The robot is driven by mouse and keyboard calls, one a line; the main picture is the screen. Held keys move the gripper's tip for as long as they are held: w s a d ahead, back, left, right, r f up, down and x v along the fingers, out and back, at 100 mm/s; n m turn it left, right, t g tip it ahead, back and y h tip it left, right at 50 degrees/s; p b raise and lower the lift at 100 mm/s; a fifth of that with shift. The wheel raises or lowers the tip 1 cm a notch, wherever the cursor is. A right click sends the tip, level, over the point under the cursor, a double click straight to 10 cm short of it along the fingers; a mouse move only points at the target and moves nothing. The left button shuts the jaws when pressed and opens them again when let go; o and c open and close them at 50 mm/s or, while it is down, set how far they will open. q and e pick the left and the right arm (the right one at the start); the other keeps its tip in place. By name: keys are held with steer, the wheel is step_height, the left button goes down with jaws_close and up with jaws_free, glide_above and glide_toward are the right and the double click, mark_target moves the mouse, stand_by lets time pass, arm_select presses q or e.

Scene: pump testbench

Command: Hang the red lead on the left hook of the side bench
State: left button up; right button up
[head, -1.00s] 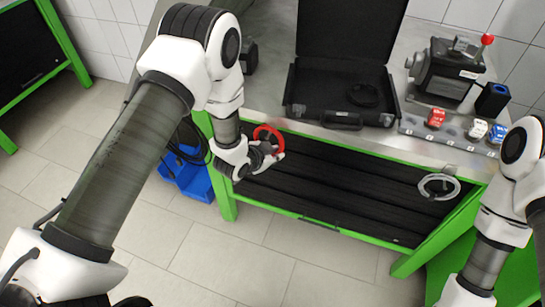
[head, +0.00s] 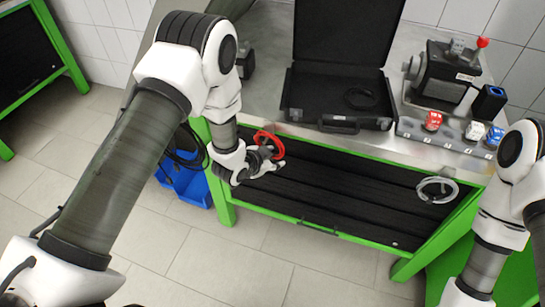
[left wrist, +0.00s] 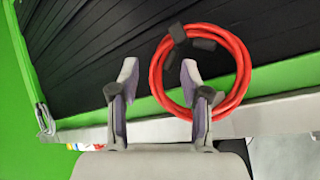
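The red lead (head: 268,142) is a coiled ring at the bench's front top edge, near its left end. It also shows in the left wrist view (left wrist: 243,75), with black plugs, in front of the black panel and grey edge. My left gripper (head: 275,160) is at the lead. In the left wrist view my left gripper (left wrist: 158,72) has its fingers apart, with one side of the coil between them and the right finger overlapping the ring. Whether the lead hangs on a hook cannot be told; the left hook is not visible. My right gripper is out of view.
A pale coiled lead (head: 437,189) hangs at the bench front on the right. An open black case (head: 338,124) and a pump (head: 445,75) stand on the bench top (head: 268,100). A blue crate (head: 195,187) is on the floor by the left leg.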

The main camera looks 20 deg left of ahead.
arm_select(q)
steer(key=v, duration=1.2)
steer(key=s+a+f+n+g+y, duration=0.1)
steer(key=s+f+n+g, duration=0.35)
steer(key=s+f, duration=1.1)
steer(key=s+a+f+n+g+y, duration=0.1)
steer(key=s+a+n+g+y, duration=0.1)
steer(key=s, duration=0.9)
steer(key=a+n+g, duration=0.1)
steer(key=n+g, duration=0.1)
steer(key=g, duration=0.1)
steer(key=shift+f+n, duration=0.35)
steer(key=shift+g, duration=0.25)
